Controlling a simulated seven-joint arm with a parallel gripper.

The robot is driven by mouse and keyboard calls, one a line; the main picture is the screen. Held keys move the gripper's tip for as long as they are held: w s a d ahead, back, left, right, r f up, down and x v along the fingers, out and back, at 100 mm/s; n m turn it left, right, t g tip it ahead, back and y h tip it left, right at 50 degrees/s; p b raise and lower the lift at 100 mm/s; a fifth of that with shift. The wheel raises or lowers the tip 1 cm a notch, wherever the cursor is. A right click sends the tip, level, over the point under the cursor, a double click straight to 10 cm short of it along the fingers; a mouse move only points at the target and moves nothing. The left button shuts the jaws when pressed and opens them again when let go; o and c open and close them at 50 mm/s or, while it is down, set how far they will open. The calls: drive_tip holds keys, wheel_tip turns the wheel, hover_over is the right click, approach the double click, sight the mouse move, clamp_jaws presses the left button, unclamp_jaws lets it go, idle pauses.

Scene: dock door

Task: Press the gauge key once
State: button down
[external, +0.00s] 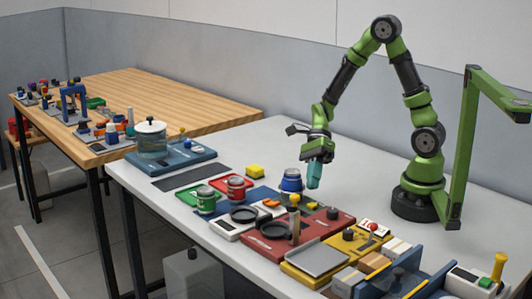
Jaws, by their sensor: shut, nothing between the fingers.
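My gripper (314,183) has teal fingers pointing down. It is shut and empty, held above the table behind the red base, close to the blue round container. I cannot tell for certain which part is the gauge key. Key markings are too small to read.
A red base (270,247) with an upright post and a yellow base with a grey tray (316,258) crowd the front. A green frame (466,140) rises right. Bare table lies behind.

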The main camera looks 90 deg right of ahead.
drive_tip(key=shift+f, duration=1.3)
drive_tip(key=shift+f, duration=0.1)
idle(1.0)
drive_tip(key=shift+f, duration=0.35)
drive_tip(key=shift+f, duration=0.45)
idle(0.5)
drive_tip(key=shift+r, duration=0.15)
idle(0.3)
drive_tip(key=shift+r, duration=0.75)
drive_tip(key=shift+r, duration=2.5)
